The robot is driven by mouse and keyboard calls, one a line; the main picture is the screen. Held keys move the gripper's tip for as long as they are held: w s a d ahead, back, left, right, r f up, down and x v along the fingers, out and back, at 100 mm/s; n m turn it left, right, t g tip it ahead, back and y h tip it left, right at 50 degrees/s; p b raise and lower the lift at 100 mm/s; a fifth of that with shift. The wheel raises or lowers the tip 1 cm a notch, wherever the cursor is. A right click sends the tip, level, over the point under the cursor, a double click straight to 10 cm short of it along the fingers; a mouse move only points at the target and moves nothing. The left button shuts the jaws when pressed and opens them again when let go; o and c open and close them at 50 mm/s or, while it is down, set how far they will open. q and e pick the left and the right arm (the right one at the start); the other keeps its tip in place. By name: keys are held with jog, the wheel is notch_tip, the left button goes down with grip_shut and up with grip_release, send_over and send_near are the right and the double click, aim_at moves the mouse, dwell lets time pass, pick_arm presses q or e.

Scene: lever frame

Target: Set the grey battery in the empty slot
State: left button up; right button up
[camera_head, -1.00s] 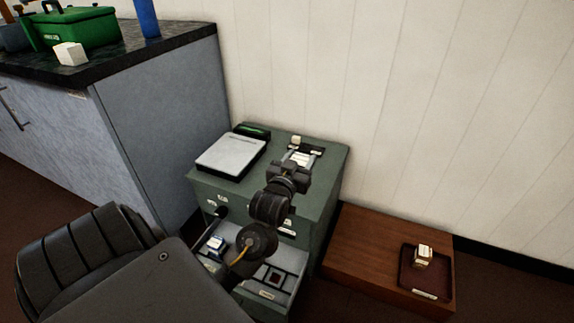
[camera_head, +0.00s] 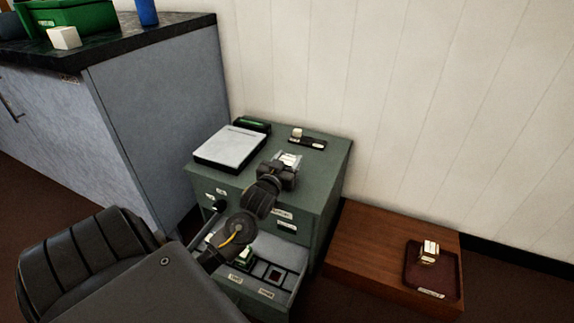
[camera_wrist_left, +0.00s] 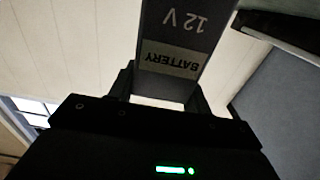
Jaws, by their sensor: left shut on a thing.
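The grey battery is in my left gripper (camera_head: 285,165). The left wrist view shows its dark grey body (camera_wrist_left: 184,50), with "12 V" and a "BATTERY" label upside down, between the shut fingers. In the head view the battery's pale end (camera_head: 289,158) shows above the green cabinet's top (camera_head: 325,165); I cannot tell whether it touches. In the cabinet's open lower drawer (camera_head: 262,296), a recess with a dark square (camera_head: 275,275) shows to the right of my arm. My right gripper is out of view.
A pale flat-topped box (camera_head: 230,146) and a black strip with a white cube (camera_head: 308,141) are on the cabinet top. A lever with a black knob (camera_head: 218,206) sticks out in front. A low wooden stand (camera_head: 360,250) with a dark red tray (camera_head: 440,275) is at right.

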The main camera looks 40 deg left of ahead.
pick_arm(q)
jog(key=shift+f, duration=0.25)
jog(key=shift+f, duration=0.1)
jog(key=o, duration=1.3)
jog(key=shift+f, duration=0.1)
